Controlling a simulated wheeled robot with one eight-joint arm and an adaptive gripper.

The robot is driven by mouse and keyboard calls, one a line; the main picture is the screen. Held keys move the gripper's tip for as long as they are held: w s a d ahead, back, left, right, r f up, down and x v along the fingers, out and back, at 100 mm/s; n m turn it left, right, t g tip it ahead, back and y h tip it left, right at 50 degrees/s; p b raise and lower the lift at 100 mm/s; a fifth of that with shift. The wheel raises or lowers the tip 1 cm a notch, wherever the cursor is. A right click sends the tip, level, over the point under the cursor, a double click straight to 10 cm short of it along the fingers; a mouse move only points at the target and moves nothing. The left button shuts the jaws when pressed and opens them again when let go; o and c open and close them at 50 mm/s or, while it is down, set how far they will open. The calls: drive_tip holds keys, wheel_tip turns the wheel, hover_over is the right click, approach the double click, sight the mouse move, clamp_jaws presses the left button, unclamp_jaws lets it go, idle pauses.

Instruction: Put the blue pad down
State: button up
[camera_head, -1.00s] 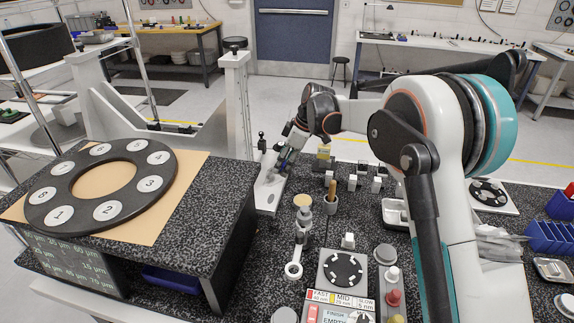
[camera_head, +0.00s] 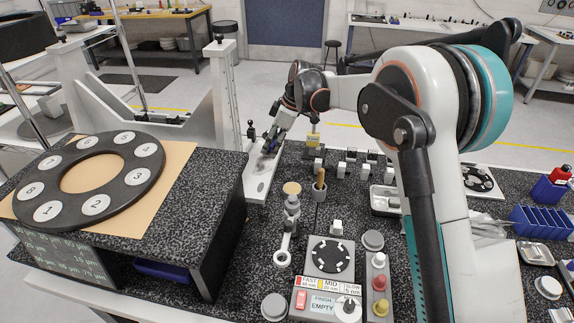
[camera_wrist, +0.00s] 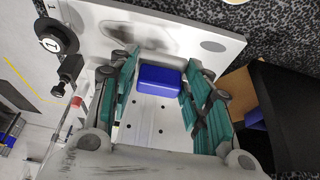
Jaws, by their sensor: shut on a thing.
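My gripper (camera_wrist: 160,70) is shut on the blue pad (camera_wrist: 161,79), a small box-shaped block held between the teal-lined fingers near their tips. In the head view my gripper (camera_head: 270,145) is small and low over the far part of a long white plate (camera_head: 259,187). In the wrist view the white plate (camera_wrist: 232,40) lies behind the pad, with small holes, a dark smudge and a grey round spot. I cannot tell whether the pad touches the plate.
A black ring with numbered discs (camera_head: 147,150) lies on a speckled stand at left. A white post (camera_head: 220,85) rises beside the plate. A wooden-handled tool in a cup (camera_head: 319,190), small white blocks and a control panel (camera_head: 322,303) stand to the right.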

drive_tip(key=s+d+r+p, duration=0.1)
drive_tip(key=d+r+p, duration=0.15)
drive_tip(key=d, duration=0.45)
drive_tip(key=s+d+r+p, duration=0.1)
drive_tip(key=s+d+r, duration=0.15)
drive_tip(key=d, duration=0.35)
wheel_tip(320, 180, up, 4)
drive_tip(key=p, duration=0.3)
hover_over(348, 201)
drive_tip(key=d, duration=0.2)
drive_tip(key=f+b, duration=0.2)
drive_tip(key=f, duration=0.7)
drive_tip(key=f+b, duration=0.2)
drive_tip(key=f, duration=0.8)
drive_tip(key=shift+s+a, duration=0.15)
drive_tip(key=shift+a, duration=0.05)
drive_tip(key=shift+f, duration=0.1)
drive_tip(key=o, duration=1)
drive_tip(key=shift+f+b, duration=0.1)
drive_tip(key=shift+b, duration=0.25)
drive_tip(key=o, duration=0.4)
